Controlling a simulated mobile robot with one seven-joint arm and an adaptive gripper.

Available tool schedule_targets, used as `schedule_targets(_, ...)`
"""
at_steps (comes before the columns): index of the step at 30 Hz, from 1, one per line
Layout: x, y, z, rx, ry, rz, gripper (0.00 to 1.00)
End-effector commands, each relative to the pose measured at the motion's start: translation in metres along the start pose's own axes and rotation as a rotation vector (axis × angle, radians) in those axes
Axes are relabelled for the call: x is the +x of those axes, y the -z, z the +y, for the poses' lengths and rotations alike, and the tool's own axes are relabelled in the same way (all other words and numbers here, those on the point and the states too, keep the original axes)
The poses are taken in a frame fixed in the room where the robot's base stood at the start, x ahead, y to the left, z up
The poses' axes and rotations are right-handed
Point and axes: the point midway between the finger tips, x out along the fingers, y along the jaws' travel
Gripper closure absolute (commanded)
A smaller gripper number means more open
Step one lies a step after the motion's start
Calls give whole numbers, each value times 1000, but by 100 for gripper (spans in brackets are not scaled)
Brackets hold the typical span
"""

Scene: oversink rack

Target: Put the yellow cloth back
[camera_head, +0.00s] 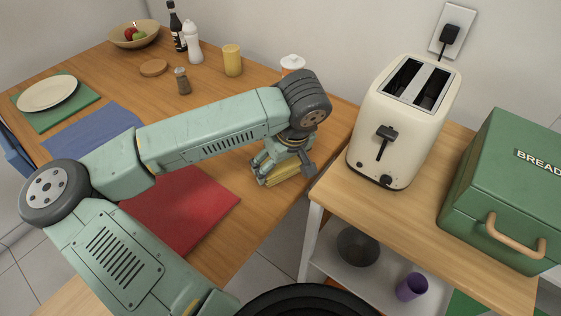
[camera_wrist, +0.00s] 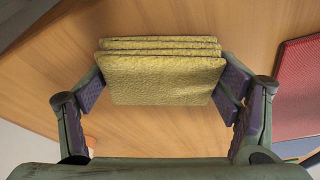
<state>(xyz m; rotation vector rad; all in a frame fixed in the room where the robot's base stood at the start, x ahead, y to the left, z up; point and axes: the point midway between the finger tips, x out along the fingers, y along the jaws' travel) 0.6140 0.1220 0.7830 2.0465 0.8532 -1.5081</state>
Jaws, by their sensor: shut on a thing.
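The yellow cloth (camera_wrist: 160,78) is folded in several layers and sits between the two fingers of my gripper (camera_wrist: 160,85) in the wrist view. The finger pads press on its left and right edges. In the head view, my gripper (camera_head: 275,168) is low at the right end of the wooden table, with the yellow cloth (camera_head: 283,172) under and between its fingers. I cannot tell whether the cloth touches the table. My gripper hides part of the cloth in the head view.
A red mat (camera_head: 185,210) lies left of my gripper. A cream toaster (camera_head: 405,120) and green bread box (camera_head: 510,190) stand on a cart at right. A gap separates cart and table. A yellow cup (camera_head: 232,60) and a white jar (camera_head: 292,64) stand farther back.

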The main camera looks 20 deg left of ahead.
Motion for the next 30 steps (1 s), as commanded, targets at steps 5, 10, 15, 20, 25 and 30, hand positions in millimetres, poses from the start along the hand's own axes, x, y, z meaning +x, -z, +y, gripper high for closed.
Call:
schedule_targets(5, 1, 0, 0, 0, 0, 0, 11)
schedule_targets(10, 1, 0, 0, 0, 0, 0, 0)
schedule_targets(15, 1, 0, 0, 0, 0, 0, 0)
schedule_targets(20, 1, 0, 0, 0, 0, 0, 0)
schedule_targets(25, -8, 1, 0, 0, -1, 2, 0)
schedule_targets(30, -41, 2, 0, 1, 0, 6, 0)
